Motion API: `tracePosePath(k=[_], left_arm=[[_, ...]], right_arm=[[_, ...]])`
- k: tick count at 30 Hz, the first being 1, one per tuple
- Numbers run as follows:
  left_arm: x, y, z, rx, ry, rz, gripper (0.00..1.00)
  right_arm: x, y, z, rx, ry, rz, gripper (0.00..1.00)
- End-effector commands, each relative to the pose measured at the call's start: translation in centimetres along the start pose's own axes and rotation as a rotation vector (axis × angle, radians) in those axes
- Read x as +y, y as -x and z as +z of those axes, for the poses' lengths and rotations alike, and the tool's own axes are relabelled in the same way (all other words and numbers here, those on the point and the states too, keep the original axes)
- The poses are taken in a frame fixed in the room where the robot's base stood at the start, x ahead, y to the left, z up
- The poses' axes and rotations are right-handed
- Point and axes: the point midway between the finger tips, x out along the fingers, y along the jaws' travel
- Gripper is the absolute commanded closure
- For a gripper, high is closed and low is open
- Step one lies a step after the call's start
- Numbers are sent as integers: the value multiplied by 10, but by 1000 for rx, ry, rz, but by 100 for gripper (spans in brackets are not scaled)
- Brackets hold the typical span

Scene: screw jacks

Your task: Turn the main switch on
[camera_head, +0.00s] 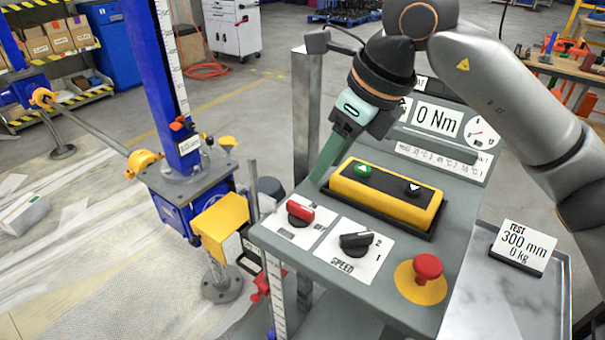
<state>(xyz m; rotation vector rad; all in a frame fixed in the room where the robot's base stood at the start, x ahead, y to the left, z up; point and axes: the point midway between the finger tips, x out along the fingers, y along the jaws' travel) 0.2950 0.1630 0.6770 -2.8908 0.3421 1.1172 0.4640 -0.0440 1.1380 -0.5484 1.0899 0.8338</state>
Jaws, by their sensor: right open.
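The main switch is a red rotary knob (300,211) on a white plate at the left front of the grey control panel (385,290). Part of a label, seemingly "OFF", shows at the plate's right side; the rest is too small to read. My right gripper (320,180) reaches in from the upper right with its green fingers pointing down. Its fingertips are just behind the red knob, left of the yellow button box, and seem apart from the knob. It is open and holds nothing; the gap between the fingers is hard to see. My left gripper is out of view.
A yellow box with green and black buttons (386,194), a black speed knob (356,241) and a red emergency button (428,267) crowd the panel. A torque display (437,118) stands behind. A blue screw jack (180,180) stands left; a tray with a sign (522,246) is right.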

Motion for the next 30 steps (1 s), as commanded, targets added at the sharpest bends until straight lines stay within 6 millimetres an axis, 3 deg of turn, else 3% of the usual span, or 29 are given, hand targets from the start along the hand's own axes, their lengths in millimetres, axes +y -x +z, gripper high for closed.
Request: tracePosePath(k=[8, 21, 30], left_arm=[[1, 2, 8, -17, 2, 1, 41], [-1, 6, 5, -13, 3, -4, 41], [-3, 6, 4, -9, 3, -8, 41]], right_arm=[[-1, -14, -1, 5, -1, -4, 52], [-1, -99, -1, 5, -1, -3, 52], [-1, -124, 0, 1, 0, -4, 52]])
